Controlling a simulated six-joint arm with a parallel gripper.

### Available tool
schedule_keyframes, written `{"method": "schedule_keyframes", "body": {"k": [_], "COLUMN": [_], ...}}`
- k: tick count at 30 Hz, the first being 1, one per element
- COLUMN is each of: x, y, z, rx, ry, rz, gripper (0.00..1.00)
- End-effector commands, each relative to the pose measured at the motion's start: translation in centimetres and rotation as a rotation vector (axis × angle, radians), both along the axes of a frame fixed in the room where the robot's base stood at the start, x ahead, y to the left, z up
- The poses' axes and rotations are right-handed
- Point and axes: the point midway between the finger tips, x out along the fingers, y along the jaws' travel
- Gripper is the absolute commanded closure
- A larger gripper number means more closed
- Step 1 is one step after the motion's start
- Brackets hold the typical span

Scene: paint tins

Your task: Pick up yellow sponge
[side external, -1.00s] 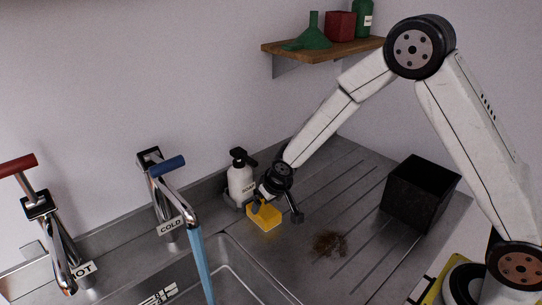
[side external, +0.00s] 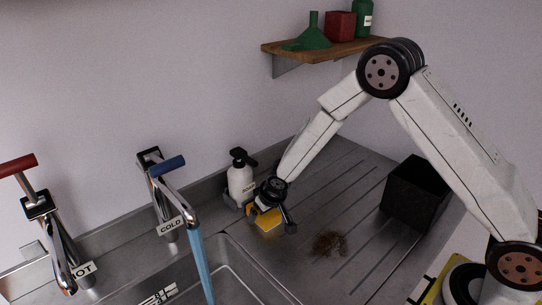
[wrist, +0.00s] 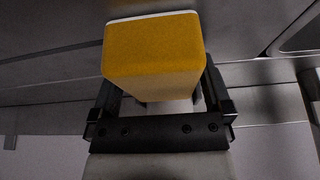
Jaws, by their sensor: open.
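The yellow sponge (side external: 269,222) lies on the metal drainboard beside the sink, just in front of the soap bottle. My gripper (side external: 270,219) is low over it, with one finger on each side of the sponge. In the wrist view the sponge (wrist: 153,50) fills the upper middle, and my gripper (wrist: 160,100) has its fingers apart to the left and right of the sponge's near end. The jaws are open. I cannot tell whether either finger touches the sponge.
A white soap bottle (side external: 240,178) stands close behind my gripper. The cold tap (side external: 170,195) runs blue water into the sink (side external: 235,262) at left. A brown stain (side external: 329,244) and a black bin (side external: 416,192) are to the right. A shelf (side external: 322,50) hangs above.

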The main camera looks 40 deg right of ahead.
Motion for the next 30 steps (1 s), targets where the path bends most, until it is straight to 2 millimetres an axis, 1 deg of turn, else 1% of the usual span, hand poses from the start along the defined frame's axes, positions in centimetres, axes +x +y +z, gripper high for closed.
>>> {"method": "schedule_keyframes", "body": {"k": [8,9,11,12,14,15,23,30], "x": [0.00,0.00,0.00,-0.01,-0.01,0.00,0.01,0.06], "y": [0.01,0.01,0.01,0.01,0.01,0.02,0.02,0.01], "z": [0.03,0.03,0.04,0.04,0.04,0.04,0.10,0.95], "rx": [0.000,0.000,0.000,0.000,0.000,0.000,0.000,0.000], "ry": [0.000,0.000,0.000,0.000,0.000,-0.001,-0.001,-0.003], "rz": [0.001,0.000,0.001,0.001,0.001,0.001,0.001,0.000], "gripper": [0.00,0.13,0.32,0.44,0.64,0.69,0.69,0.69]}}
